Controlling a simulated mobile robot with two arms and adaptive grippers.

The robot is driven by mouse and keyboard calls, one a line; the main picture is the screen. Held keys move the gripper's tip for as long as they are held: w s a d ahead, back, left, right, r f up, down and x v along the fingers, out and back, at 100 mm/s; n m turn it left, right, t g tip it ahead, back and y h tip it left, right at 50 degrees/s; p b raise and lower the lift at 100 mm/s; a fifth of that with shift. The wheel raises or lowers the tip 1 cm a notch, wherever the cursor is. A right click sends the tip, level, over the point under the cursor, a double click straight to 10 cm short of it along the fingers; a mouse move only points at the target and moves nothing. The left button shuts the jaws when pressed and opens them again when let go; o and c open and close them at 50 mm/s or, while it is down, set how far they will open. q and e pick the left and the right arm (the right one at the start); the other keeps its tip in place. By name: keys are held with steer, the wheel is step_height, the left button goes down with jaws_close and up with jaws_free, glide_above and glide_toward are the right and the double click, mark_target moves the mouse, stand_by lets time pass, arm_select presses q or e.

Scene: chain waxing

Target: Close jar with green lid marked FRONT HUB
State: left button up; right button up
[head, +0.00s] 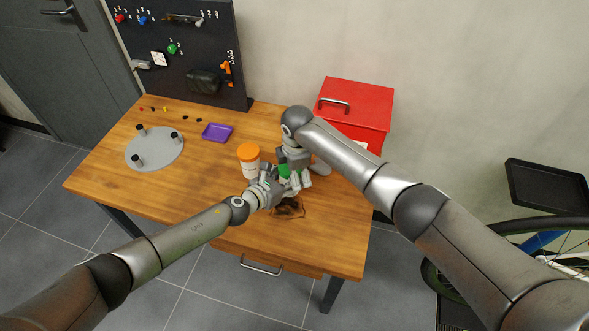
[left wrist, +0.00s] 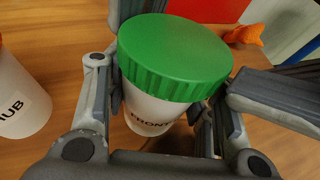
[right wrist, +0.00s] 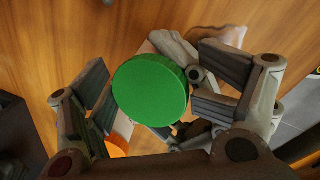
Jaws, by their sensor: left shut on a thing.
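The white jar (left wrist: 150,112) marked FRONT stands on the wooden table, with part of its label hidden. The green lid (left wrist: 175,55) sits on its mouth and looks level. The lid also shows in the head view (head: 284,170) and from above in the right wrist view (right wrist: 150,90). My left gripper (head: 273,187) is shut on the jar's body below the lid. My right gripper (head: 295,172) is above the jar, its fingers (right wrist: 153,92) apart on either side of the lid, with a gap visible.
A second white jar with an orange lid (head: 249,152) stands just left. A purple tray (head: 217,132), a grey round plate with pegs (head: 155,155) and a red box (head: 355,108) lie farther off. A dark tangled thing (head: 290,209) lies near the front. The table's front right is clear.

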arm_select(q)
steer(key=shift+w+a+r, duration=0.2)
steer(key=shift+w+a, duration=0.05)
steer(key=shift+w, duration=0.2)
arm_select(e)
steer(key=shift+o, duration=0.5)
steer(key=shift+s+f, duration=0.15)
steer(key=shift+f, duration=0.2)
arm_select(q)
steer(key=shift+s+d, duration=0.15)
steer(key=shift+d, duration=0.05)
arm_select(e)
steer(key=shift+r, duration=0.2)
arm_select(q)
steer(key=shift+s+f, duration=0.1)
steer(key=shift+s, duration=0.05)
arm_select(e)
steer(key=shift+s+r, duration=0.2)
steer(key=shift+r, duration=1.85)
steer(key=shift+c, duration=0.2)
arm_select(q)
steer(key=shift+d, duration=0.1)
arm_select(e)
steer(key=c, duration=1.7)
steer(key=shift+o, duration=0.2)
arm_select(q)
steer(key=shift+s+d, duration=0.1)
arm_select(e)
steer(key=shift+w+f, duration=0.1)
